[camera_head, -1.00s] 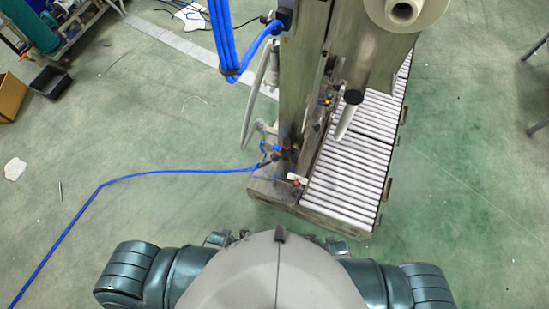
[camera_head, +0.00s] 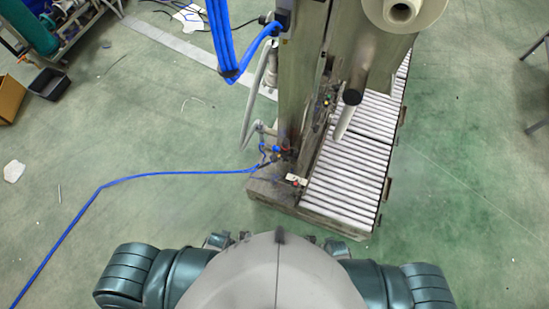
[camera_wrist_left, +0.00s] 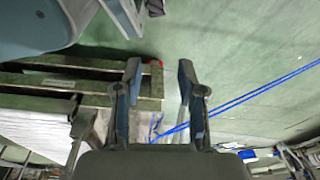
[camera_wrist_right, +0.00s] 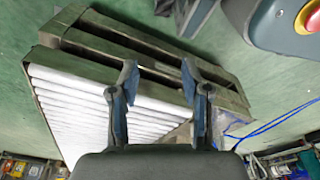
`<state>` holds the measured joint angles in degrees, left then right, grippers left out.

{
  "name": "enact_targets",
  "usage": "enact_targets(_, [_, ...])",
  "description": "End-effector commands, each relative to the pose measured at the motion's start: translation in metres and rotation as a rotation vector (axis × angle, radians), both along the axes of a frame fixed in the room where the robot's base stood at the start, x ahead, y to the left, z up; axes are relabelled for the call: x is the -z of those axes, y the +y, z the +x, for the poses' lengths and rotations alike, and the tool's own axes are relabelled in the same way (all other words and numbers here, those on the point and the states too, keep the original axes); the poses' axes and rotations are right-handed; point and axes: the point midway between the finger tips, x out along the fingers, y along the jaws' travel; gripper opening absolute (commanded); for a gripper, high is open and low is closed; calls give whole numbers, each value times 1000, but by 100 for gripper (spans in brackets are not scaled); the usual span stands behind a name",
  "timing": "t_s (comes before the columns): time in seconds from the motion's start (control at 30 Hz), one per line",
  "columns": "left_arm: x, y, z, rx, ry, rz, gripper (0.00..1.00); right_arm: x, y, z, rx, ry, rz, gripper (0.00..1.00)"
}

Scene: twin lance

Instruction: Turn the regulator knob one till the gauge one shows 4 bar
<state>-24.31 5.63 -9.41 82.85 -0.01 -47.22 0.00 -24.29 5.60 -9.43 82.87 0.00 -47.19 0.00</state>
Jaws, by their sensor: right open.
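The metal machine (camera_head: 298,95) stands ahead of me in the head view. Small blue and red fittings (camera_head: 280,149) sit low on its near side, where the blue hose (camera_head: 150,175) ends. I cannot make out the regulator knob or the gauge among them; they are too small to tell. My left gripper (camera_wrist_left: 160,78) is open and empty in the left wrist view, fingers apart over the floor. My right gripper (camera_wrist_right: 157,78) is open and empty in the right wrist view, in front of the roller conveyor (camera_wrist_right: 85,108). Neither gripper shows in the head view.
The conveyor also shows right of the machine in the head view (camera_head: 340,185). A blue cable bundle (camera_head: 219,35) hangs at the top. The blue hose crosses the floor on the left. A black bin (camera_head: 49,82) stands far left. The green floor at right is mostly clear.

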Motion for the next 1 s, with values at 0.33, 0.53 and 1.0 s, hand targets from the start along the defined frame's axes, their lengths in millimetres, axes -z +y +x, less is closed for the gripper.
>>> enact_targets(0.33, [-76,-7,38,-11,-35,-9,40,-81,61,169,-91,-480,107,44])
enact_targets(0.53, [-155,-5,39,-19,-53,-9,40,-183,116,245,-165,-824,235,44])
enact_targets(1.0, [-200,-10,56,-14,-180,-35,40,-228,155,293,-199,-985,314,44])
